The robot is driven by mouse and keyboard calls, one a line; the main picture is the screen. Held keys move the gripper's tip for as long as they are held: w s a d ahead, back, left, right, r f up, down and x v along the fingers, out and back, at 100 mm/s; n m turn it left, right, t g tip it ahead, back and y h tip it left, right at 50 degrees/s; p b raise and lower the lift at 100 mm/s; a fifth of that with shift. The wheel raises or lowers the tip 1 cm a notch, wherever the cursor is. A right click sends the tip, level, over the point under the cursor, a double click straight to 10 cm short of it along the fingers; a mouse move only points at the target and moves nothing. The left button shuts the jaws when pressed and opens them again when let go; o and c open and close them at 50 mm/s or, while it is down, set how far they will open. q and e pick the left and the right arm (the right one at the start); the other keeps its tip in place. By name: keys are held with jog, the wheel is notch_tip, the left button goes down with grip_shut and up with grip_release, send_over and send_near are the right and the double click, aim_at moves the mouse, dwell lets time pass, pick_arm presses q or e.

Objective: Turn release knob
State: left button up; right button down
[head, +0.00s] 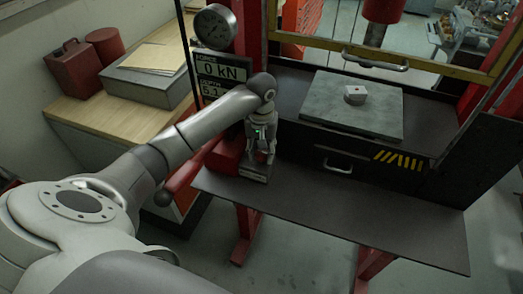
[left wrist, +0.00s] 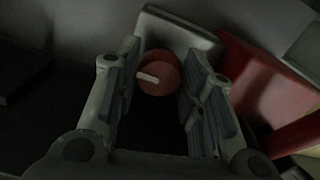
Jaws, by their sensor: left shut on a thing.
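The release knob (left wrist: 160,74) is a round red knob with a white pointer bar, seen in the left wrist view between the fingertips of my left gripper (left wrist: 163,66). The fingers stand on either side of the knob and are shut on it. In the head view my left gripper (head: 259,153) points down beside the red pump body (head: 224,156), at the left end of the dark press table. The knob itself is hidden there by the gripper. My right gripper is not in view.
A red lever handle (head: 180,181) sticks out left of the pump. The gauge (head: 214,27) and force display (head: 222,72) stand behind my left arm. A grey plate (head: 345,116) with a small metal block (head: 355,95) lies right. The table front (head: 350,205) is clear.

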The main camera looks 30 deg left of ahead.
aim_at(261, 153)
pick_arm(q)
jog(key=o, duration=1)
jog(key=shift+r, duration=0.15)
notch_tip(261, 153, up, 12)
dwell(0.4)
